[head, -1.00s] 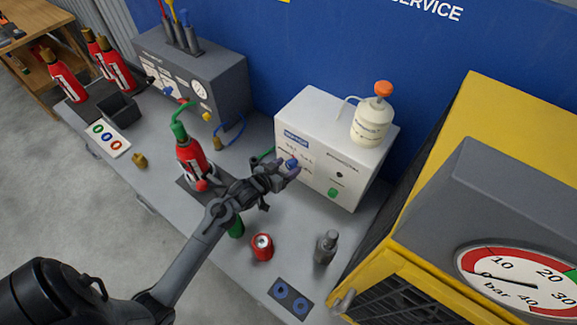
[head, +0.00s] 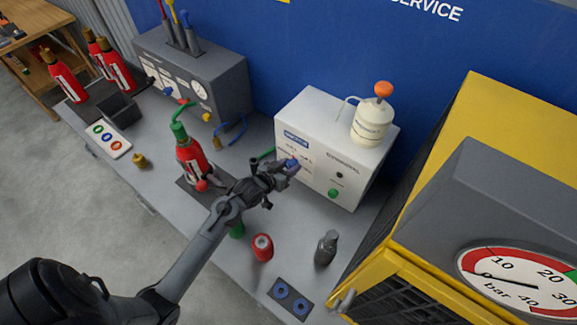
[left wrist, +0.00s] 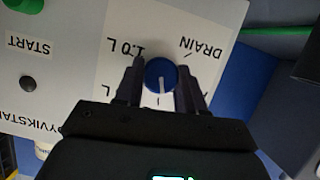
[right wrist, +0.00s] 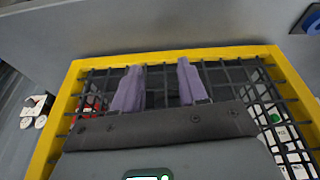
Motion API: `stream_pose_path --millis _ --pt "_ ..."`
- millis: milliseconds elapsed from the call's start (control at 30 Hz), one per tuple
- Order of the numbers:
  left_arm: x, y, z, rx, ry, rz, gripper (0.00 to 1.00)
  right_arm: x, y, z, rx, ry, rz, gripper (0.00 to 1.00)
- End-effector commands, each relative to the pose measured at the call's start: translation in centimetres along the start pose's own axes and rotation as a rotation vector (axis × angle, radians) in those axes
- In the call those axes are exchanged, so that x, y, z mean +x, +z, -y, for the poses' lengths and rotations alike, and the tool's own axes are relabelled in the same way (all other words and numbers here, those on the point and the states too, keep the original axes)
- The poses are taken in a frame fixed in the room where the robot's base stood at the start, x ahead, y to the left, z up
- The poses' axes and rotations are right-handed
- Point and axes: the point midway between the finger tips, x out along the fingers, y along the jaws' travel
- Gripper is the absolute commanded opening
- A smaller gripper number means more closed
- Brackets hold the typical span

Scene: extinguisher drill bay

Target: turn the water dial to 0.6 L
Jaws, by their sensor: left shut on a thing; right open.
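The blue water dial (left wrist: 160,75) is on the white panel (left wrist: 100,82) in the left wrist view. Its white pointer line points down in that picture, towards my gripper. The upside-down labels "1.0 L" and "DRAIN" show beyond it; other labels are partly hidden by my fingers. My left gripper (head: 286,168) is shut on the dial, one finger on each side. In the head view the dial (head: 292,164) sits on the front of the white machine (head: 318,115). My right gripper (right wrist: 157,88) is open and empty over a yellow-framed black grid.
A red extinguisher (head: 190,158) stands left of my left forearm. A red can (head: 262,247) and a grey bottle (head: 326,248) stand on the bench in front of the machine. A yellow cabinet (head: 480,130) with a gauge bounds the right side.

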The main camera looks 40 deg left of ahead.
Motion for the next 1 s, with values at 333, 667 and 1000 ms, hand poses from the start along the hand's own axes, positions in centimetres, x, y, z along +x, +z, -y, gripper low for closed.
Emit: stream_pose_path --millis 333,667,1000 --pt "0.01 0.03 -0.05 0.109 -0.045 0.001 0.09 -0.60 -0.19 -0.02 0.000 0.000 0.000 0.43" --pt "0.01 0.01 -0.06 0.108 -0.044 0.001 0.65 -0.59 -0.13 -0.23 -0.008 0.007 0.002 0.43" --pt "-0.30 0.04 -0.07 0.107 -0.044 0.001 0.65 -0.61 -0.13 -0.24 -0.009 0.007 0.002 0.43"
